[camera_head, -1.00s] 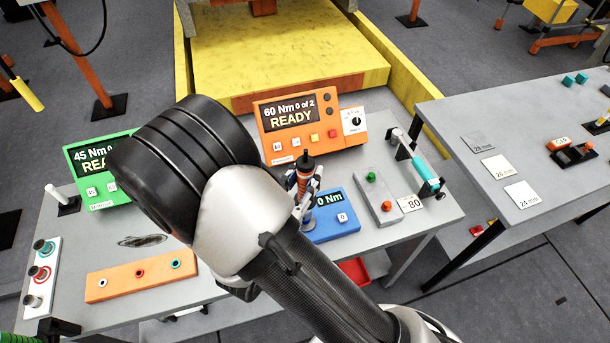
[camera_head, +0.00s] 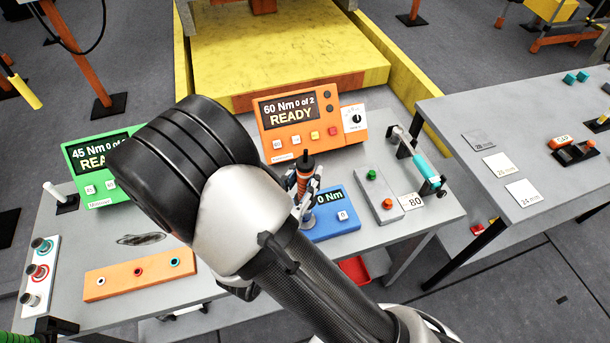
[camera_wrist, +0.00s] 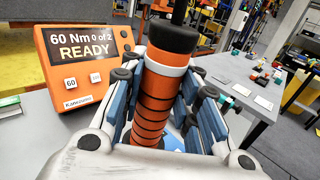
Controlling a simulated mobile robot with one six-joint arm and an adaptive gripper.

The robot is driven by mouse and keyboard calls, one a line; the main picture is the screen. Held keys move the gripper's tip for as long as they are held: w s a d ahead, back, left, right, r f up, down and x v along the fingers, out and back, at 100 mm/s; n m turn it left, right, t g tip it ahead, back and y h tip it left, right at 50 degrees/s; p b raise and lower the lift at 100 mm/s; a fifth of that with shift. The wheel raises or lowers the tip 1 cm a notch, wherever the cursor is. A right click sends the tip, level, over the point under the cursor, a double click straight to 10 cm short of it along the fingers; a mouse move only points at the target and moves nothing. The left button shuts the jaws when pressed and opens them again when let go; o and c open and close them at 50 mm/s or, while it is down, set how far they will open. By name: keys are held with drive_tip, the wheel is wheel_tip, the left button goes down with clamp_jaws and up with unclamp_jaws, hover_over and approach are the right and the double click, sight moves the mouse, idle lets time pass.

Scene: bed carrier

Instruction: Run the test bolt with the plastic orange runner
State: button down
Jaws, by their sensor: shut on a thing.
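The orange runner (camera_wrist: 160,92), a banded orange cylinder with a black collar and a white ring, stands upright between the fingers of my gripper (camera_wrist: 165,110) in the wrist view. My gripper is shut on it. In the head view the runner (camera_head: 304,178) and my gripper (camera_head: 305,190) are at the left edge of a blue box (camera_head: 330,222) whose display reads 0 Nm. The runner's lower end and the test bolt cannot be made out. The orange controller (camera_head: 312,122) behind reads "60 Nm 0 of 2 READY".
A green controller (camera_head: 98,168) reading 45 Nm stands left, partly behind my arm. A grey button box (camera_head: 378,196) and a teal-handled tool (camera_head: 425,170) are to the right. An orange strip (camera_head: 139,272) with sockets lies front left. A second table (camera_head: 540,120) stands right.

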sight(301, 168)
drive_tip(key=shift+s+f+b, duration=0.1)
drive_tip(key=shift+f+b, duration=0.7)
drive_tip(key=shift+f, duration=0.25)
idle(1.6)
drive_tip(key=shift+r, duration=0.1)
drive_tip(key=shift+r+p, duration=2.85)
drive_tip(key=shift+r, duration=0.75)
drive_tip(key=shift+a, duration=0.1)
